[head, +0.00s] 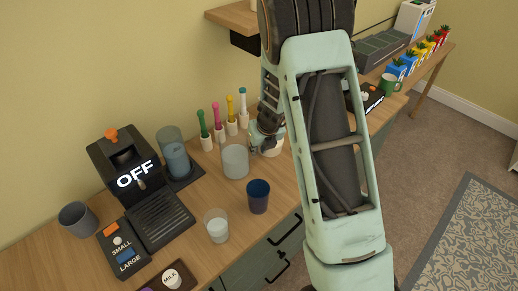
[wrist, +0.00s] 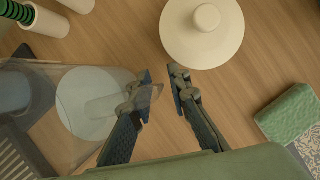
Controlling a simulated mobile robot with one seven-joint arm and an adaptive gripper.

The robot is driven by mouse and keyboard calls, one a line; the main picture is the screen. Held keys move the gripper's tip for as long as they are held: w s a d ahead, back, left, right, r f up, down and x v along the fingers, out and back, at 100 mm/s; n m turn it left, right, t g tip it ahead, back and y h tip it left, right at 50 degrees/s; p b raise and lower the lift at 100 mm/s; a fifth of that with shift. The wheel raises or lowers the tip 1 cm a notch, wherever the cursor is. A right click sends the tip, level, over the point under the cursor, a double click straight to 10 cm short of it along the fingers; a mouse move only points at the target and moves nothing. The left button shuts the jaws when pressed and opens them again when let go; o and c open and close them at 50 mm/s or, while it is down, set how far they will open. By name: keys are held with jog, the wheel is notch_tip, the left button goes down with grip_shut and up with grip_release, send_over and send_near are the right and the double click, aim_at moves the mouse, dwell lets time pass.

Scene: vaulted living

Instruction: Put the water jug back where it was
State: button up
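A clear, see-through jug (head: 235,161) stands upright on the wooden counter, right of the coffee machine. In the wrist view the clear jug (wrist: 92,100) fills the left side, with a pale round base and what looks like a handle towards my gripper. My gripper (wrist: 162,82) is open, with a narrow gap and nothing seen between the fingers. Its left finger shows beside or overlapping the handle; I cannot tell if they touch.
A white lidded pot (wrist: 203,28) is close to my fingertips. The coffee machine (head: 125,165) reads OFF. A dark blue cup (head: 258,197) and a glass of white liquid (head: 217,226) stand in front. Coloured brushes in white holders stand behind. A green sponge (wrist: 290,113) lies right.

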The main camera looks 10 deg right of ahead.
jog(key=p+v, duration=0.3)
jog(key=v, duration=0.9)
jog(key=shift+s, duration=0.1)
